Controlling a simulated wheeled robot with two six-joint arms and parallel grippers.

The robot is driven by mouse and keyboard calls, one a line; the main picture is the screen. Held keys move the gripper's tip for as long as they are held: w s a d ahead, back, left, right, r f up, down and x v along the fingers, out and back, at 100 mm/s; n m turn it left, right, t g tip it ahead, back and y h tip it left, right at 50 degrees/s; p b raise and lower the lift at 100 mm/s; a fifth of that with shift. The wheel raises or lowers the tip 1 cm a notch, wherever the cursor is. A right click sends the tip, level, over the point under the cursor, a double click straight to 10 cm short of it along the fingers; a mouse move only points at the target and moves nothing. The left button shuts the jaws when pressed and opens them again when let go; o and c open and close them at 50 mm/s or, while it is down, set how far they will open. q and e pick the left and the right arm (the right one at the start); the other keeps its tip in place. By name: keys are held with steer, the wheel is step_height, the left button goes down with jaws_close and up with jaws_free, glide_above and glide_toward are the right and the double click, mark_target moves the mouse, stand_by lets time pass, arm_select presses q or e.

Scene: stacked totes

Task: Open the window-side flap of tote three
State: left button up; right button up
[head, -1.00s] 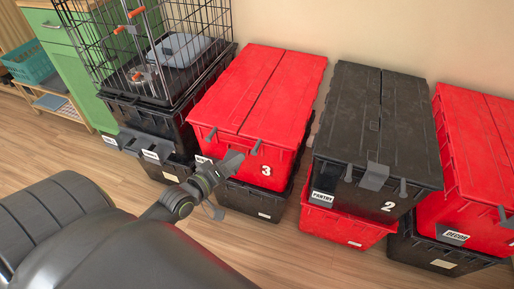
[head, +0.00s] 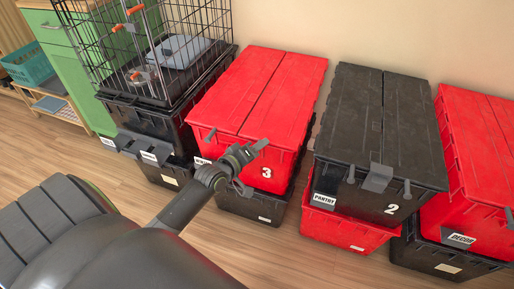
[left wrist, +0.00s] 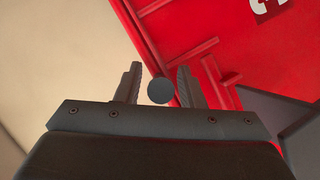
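Tote three (head: 225,148), red with a white "3", stands on a dark tote; its two long lid flaps lie closed. The left flap (head: 238,90) has a grey handle (head: 210,135) at its front. The right flap (head: 285,100) has a similar handle (head: 262,144), partly covered by my left gripper (head: 253,150). In the left wrist view, the open fingers of my left gripper (left wrist: 159,86) stand either side of a dark round end (left wrist: 159,91), apparently that handle, with gaps showing. The red tote (left wrist: 215,40) lies beyond. No window shows. My right gripper is out of view.
A black tote "2" (head: 350,180) on a red tote stands close on the right, with another red tote (head: 480,150) beyond. A wire cage (head: 165,45) sits on dark totes at left. The wood floor (head: 265,250) in front is clear.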

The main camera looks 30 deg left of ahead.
arm_select(q)
steer(key=shift+s, duration=0.1)
jaws_close()
steer(key=shift+r, duration=0.1)
stand_by(0.3)
